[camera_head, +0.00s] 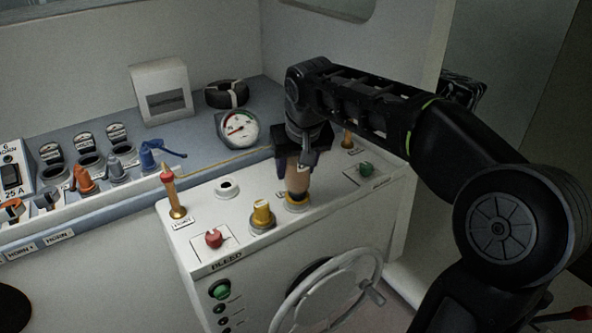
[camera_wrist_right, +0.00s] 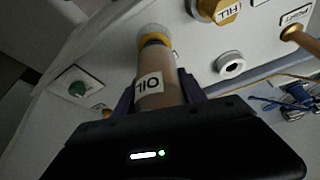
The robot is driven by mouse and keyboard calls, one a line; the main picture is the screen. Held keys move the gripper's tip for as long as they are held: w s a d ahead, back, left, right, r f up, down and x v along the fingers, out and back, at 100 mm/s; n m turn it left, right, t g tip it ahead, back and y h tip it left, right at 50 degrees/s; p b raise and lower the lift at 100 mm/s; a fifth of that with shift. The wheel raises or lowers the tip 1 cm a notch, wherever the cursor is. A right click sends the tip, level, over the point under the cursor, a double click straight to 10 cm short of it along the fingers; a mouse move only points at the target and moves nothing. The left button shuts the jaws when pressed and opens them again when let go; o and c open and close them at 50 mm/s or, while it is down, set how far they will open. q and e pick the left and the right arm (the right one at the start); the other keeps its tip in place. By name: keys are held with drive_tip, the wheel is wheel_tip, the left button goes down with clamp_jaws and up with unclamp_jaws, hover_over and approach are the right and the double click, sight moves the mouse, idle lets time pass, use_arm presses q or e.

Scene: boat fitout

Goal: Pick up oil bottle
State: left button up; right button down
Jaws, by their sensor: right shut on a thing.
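The oil bottle (camera_head: 297,180) is a tan cylinder with a yellow collar, standing at the back of the white console top. In the right wrist view the oil bottle (camera_wrist_right: 158,84) shows its white "OIL" label and a pale round end at the console surface. My right gripper (camera_head: 301,163) comes from above and is shut on the bottle, one finger on each side. In the wrist view the dark fingers of my right gripper (camera_wrist_right: 157,98) flank the bottle. I cannot tell whether the bottle's end still touches the console. My left gripper is not in view.
On the console are a yellow fill cap (camera_head: 262,216), a red knob (camera_head: 213,238), a green knob (camera_head: 366,169), an open round port (camera_head: 227,187) and an upright brass-and-red lever (camera_head: 173,192). A handwheel (camera_head: 331,292) is on the front. A gauge (camera_head: 237,127) stands behind.

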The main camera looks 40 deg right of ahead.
wheel_tip(320, 180, up, 9)
drive_tip(key=shift+r+b, duration=0.2)
drive_tip(key=shift+b, duration=0.15)
drive_tip(key=shift+s+f, duration=0.1)
drive_tip(key=shift+f, duration=0.05)
idle(0.4)
